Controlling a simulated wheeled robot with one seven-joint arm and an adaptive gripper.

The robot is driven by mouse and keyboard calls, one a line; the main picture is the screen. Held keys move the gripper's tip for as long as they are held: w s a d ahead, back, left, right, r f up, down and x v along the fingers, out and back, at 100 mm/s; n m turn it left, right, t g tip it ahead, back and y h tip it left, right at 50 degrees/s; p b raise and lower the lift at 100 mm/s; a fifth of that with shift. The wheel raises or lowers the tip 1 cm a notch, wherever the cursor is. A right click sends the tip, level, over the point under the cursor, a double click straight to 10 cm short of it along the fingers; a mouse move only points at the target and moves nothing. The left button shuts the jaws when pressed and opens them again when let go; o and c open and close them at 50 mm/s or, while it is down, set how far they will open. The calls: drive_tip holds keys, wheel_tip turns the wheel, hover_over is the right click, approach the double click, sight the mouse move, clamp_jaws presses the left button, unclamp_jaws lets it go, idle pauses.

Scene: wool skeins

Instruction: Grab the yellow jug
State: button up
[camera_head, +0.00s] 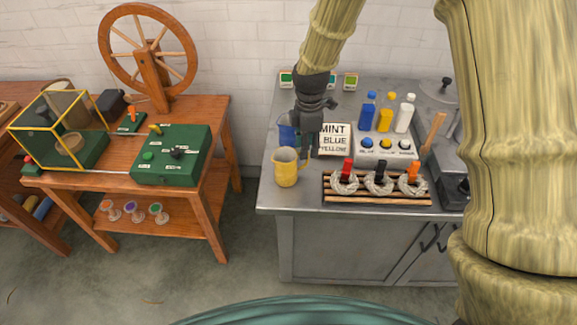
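The yellow jug (286,173) stands upright near the front left corner of the grey metal counter, with its opening facing up. My gripper (308,153) points down just behind and to the right of the jug. A small gap seems to show between them, though I cannot tell the exact depth. The gripper is dark and small in this view, and its finger opening is not clear. I see nothing held in it. A blue jug (287,133) stands behind the yellow one, partly hidden by my gripper.
A sign reading MINT, BLUE, YELLOW (335,140) stands right of my gripper. A wooden rack with several grey skeins (378,184) lies to the jug's right. Blue, yellow and white bottles (385,119) stand behind. The counter's left edge (262,190) is close to the jug.

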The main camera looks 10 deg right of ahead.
drive_tip(key=shift+s+f+p, duration=0.15)
drive_tip(key=shift+f+p, duration=0.15)
drive_tip(key=shift+f, duration=0.25)
drive_tip(key=shift+d+f+p, duration=0.2)
drive_tip(key=shift+f+p, duration=0.3)
drive_tip(key=shift+f, duration=1.5)
clamp_jaws()
